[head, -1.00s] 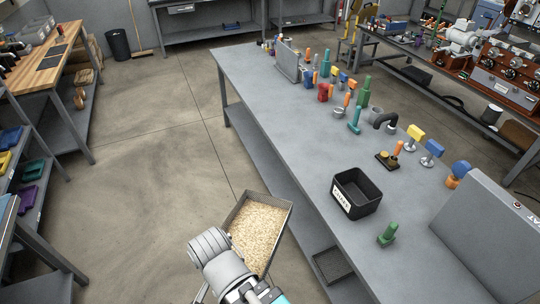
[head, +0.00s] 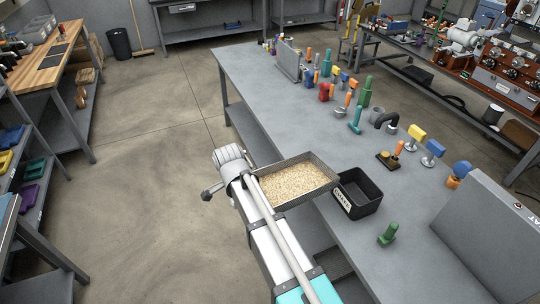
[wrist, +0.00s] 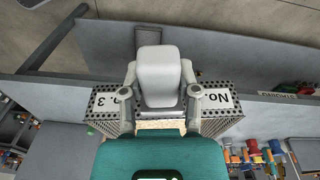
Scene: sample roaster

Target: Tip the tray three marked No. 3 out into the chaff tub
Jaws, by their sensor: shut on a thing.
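Tray three (head: 294,184) is a grey metal tray with perforated sides, filled with pale grainy material. In the wrist view its end wall bears "No. 3" labels (wrist: 217,99). My gripper (wrist: 161,107) is shut on the near end of this tray; in the head view the wrist hides the grip. The tray looks roughly level, and its far right corner is close to the chaff tub's left rim. The chaff tub (head: 368,194) is a black open box with a white label, standing on the grey bench. I cannot tell whether the tray overlaps its rim.
The grey bench (head: 290,112) carries several coloured-handled tools behind the tub. A green-handled piece (head: 388,234) stands in front of the tub, and a large grey box (head: 490,232) stands to the right. Open floor lies left of the bench.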

